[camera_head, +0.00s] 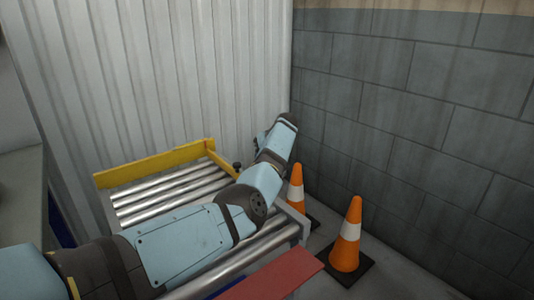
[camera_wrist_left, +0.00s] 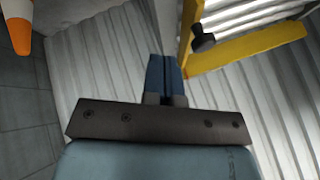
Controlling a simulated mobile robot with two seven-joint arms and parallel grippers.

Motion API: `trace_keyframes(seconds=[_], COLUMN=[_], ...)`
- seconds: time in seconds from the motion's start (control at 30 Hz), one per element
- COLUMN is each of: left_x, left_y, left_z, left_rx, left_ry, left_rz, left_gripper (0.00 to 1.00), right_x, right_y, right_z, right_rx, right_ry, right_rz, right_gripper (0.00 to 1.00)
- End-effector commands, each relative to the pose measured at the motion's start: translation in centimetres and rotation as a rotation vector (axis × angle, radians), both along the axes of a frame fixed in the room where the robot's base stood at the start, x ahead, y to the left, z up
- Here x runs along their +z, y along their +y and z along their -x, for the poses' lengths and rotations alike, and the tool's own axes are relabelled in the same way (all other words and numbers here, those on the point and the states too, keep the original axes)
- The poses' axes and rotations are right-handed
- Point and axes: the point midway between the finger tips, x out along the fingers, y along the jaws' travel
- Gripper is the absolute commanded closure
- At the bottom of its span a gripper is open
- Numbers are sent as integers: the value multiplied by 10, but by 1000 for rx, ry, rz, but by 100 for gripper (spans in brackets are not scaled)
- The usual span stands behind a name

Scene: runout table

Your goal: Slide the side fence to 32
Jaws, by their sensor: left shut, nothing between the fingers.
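A yellow fence stands on the roller table (camera_head: 303,231): a long bar (camera_head: 150,165) runs across the far end, and a shorter bar (camera_head: 223,163) meets it at the right. A black knob (camera_head: 237,166) sits by the shorter bar; in the left wrist view the knob (camera_wrist_left: 202,39) is beside yellow bars (camera_wrist_left: 245,49). My left gripper (camera_wrist_left: 165,60) is shut and empty, its fingers left of the knob and apart from it in that picture. In the head view my arm hides its fingertips. No scale or number is readable. My right gripper is not in view.
Two orange cones, one nearer (camera_head: 346,240) and one farther (camera_head: 296,188), stand on the floor right of the table. A grey block wall (camera_head: 420,130) is behind them. A corrugated wall (camera_head: 180,70) rises behind the table. A red panel (camera_head: 275,278) is at the near end.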

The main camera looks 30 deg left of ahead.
Motion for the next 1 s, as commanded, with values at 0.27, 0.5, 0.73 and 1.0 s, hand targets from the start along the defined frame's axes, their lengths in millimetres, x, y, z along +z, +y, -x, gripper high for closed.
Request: trace_keyframes(seconds=[0.27, 0.5, 0.73, 1.0], left_x=[-17, -19, -18, -15], left_y=[24, 38, 39, 41], left_z=[14, 25, 26, 30], left_rx=[2, 1, 0, 1], left_ry=[-2, -1, 0, 1], left_rz=[1, 0, 0, 0], left_gripper=[100, 100, 100, 100], right_x=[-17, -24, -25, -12], right_y=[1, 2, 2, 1], right_z=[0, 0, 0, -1], right_rx=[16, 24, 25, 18], right_ry=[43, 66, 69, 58], right_rz=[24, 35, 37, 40], right_gripper=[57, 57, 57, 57])
